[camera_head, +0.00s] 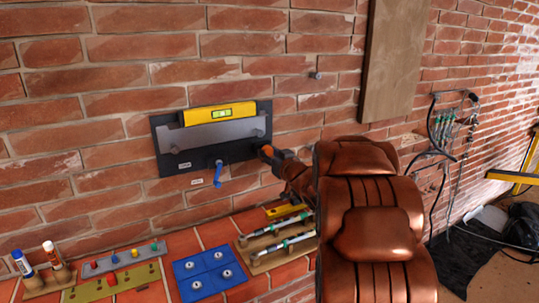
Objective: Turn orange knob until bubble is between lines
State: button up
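A dark panel (168,160) is on the brick wall, with a grey plate (205,136) across it. A yellow spirit level (195,117) sits along the plate's top, tilted slightly up to the right. Its green vial (222,113) faces me; the bubble's place between the lines is too small to tell. An orange part (266,150), seemingly the orange knob, is at the panel's right edge. A blue handle (218,175) hangs below the plate. My gripper (273,154) is at the orange part from the right, apparently touching it; its fingers are mostly hidden by my arm.
A brick ledge below holds a blue block (207,274), a tray with tools (270,252), a green-yellow board (115,283) with coloured pegs, and two bottles (22,262) at far left. A wooden board (392,60) and cables (440,130) are on the wall at right.

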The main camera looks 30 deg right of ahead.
jog(key=c, duration=0.5)
jog(key=shift+c, duration=0.2)
jog(key=shift+r+m+p, duration=0.15)
jog(key=shift+m+p, duration=0.35)
jog(key=shift+p, duration=0.25)
jog(key=shift+m+p, duration=0.4)
jog(key=shift+m, duration=0.1)
jog(key=o, duration=1.1)
jog(key=shift+o, duration=0.2)
jog(key=s+a, duration=0.1)
jog(key=s, duration=1.1)
